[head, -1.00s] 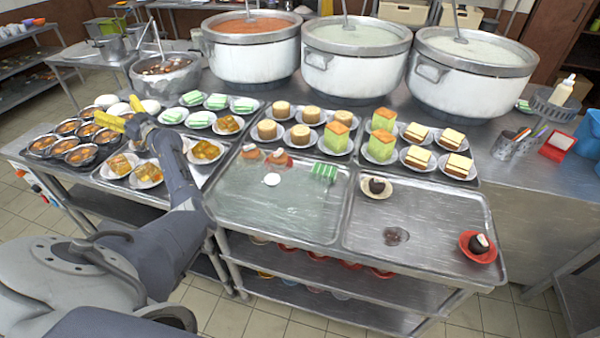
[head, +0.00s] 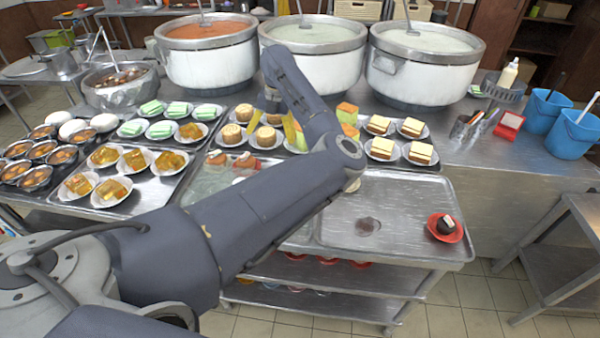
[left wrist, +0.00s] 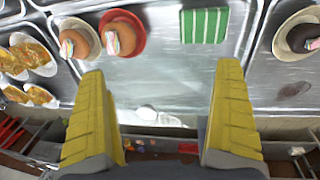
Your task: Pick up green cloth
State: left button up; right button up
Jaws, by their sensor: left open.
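The green cloth (left wrist: 204,25), with pale stripes, lies flat on a metal tray (left wrist: 165,75) at the top of the left wrist view. In the head view it is hidden behind my left arm. My left gripper (head: 270,138) has yellow fingers and is over the food tables in the head view. In the left wrist view, the gripper (left wrist: 162,72) is open with nothing between its fingers. The cloth appears above the fingertips and toward the right finger, apart from both. My right gripper is not in view.
Two buns (left wrist: 122,32) sit left of the cloth, one on a red plate. A dark item on a white plate (left wrist: 300,35) is to its right. Plated cakes (head: 382,147) and large stockpots (head: 212,50) stand behind the trays.

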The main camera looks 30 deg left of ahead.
pick_arm(q)
jog(key=w+d+r+t+h, duration=0.1)
jog(key=w+d+r, duration=0.15)
jog(key=d, duration=0.25)
jog(key=f, duration=1.1)
jog(key=shift+w+d+f, duration=0.15)
jog(key=shift+w+d, duration=0.05)
jog(key=shift+w+d+f, duration=0.1)
jog(key=shift+f, duration=3.2)
jog(key=c, duration=1)
